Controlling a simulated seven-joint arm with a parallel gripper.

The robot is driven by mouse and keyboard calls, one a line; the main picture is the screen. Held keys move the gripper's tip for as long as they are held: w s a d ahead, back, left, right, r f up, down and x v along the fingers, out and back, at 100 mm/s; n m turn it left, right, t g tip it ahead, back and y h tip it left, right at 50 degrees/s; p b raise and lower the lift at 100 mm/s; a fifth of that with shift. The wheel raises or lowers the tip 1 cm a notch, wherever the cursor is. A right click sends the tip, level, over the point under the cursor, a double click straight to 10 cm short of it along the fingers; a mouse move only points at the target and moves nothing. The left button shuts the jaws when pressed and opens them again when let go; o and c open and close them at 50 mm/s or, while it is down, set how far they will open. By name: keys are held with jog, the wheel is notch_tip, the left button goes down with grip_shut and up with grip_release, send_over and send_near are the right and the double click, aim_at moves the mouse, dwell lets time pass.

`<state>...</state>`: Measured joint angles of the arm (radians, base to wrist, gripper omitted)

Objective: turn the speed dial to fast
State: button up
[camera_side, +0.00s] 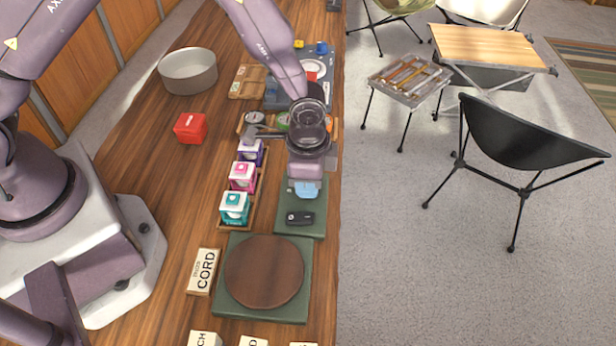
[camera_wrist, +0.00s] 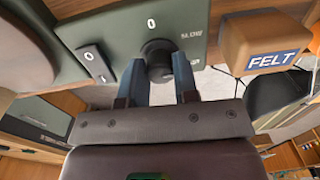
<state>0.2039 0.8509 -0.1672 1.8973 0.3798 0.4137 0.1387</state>
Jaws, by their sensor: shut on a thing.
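The speed dial (camera_wrist: 158,52) is a black round knob on a dark green panel (camera_wrist: 190,12), seen in the wrist view. A "0" is printed above it and "SLOW" to its upper right; part of another label shows beside the right finger. No "fast" label is readable, and I cannot tell where the dial points. My gripper (camera_wrist: 158,75) has its two blue-grey fingers on either side of the knob, shut on it. In the side view my gripper (camera_side: 307,190) is over the green panel (camera_side: 318,226) and hides the dial.
A black rocker switch (camera_wrist: 97,63) sits beside the dial, also seen in the side view (camera_side: 300,218). A wooden block marked FELT (camera_wrist: 265,45) is close on the right. A tray of small boxes (camera_side: 242,177) and a round wooden disc (camera_side: 264,270) are near the panel.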

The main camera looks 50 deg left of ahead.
jog(key=shift+m, duration=1.6)
jog(key=o, duration=0.9)
jog(key=shift+o, duration=0.2)
notch_tip(320, 180, up, 13)
jog(key=shift+s, duration=0.2)
